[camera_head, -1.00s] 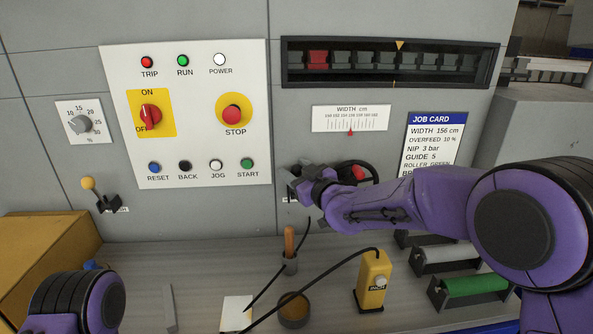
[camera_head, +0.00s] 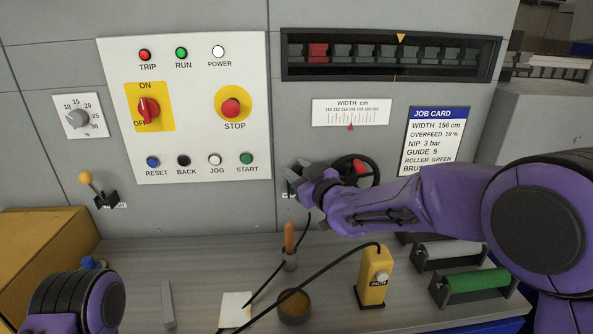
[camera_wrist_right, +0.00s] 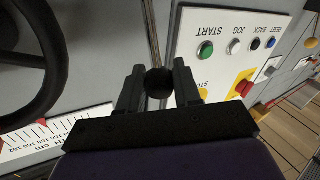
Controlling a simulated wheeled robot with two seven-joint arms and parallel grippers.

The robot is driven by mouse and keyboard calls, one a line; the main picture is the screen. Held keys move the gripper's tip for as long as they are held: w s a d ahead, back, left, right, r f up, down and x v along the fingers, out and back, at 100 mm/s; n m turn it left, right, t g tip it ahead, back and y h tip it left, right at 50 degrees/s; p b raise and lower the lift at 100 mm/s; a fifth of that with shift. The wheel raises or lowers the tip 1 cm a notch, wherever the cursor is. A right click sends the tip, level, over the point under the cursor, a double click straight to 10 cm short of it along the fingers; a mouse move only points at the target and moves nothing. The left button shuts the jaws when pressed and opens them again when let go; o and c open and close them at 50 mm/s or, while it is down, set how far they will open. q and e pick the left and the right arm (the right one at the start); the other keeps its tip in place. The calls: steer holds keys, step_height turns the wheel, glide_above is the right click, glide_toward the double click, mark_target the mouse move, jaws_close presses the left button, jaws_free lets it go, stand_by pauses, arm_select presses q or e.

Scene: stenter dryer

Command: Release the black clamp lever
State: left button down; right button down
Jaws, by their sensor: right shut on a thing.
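The black clamp lever shows as a round black knob (camera_wrist_right: 158,83) between my fingers in the right wrist view. My right gripper (camera_wrist_right: 157,88) is shut on it, one finger on each side. In the head view my right gripper (camera_head: 299,180) is at the machine's grey front, below and right of the white button panel. There the gripper hides the lever, and its base and pivot cannot be made out. My left arm shows only as a purple and black link at the bottom left; its gripper is out of view.
Below, the bench holds a wooden-handled tool (camera_head: 289,238), a bowl (camera_head: 294,308), a yellow box (camera_head: 373,278) and rollers (camera_head: 478,282).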

steer(key=shift+s+f+b, duration=1.3)
steer(key=shift+s+f, duration=0.25)
steer(key=shift+f, duration=0.2)
steer(key=shift+s, duration=0.1)
steer(key=c, duration=1)
jaws_free()
steer(key=shift+o, duration=0.9)
steer(key=shift+a, duration=0.1)
steer(key=shift+r, duration=0.1)
steer(key=b+v, duration=0.2)
steer(key=v, duration=0.8)
steer(key=shift+b, duration=0.3)
steer(key=shift+s, duration=0.1)
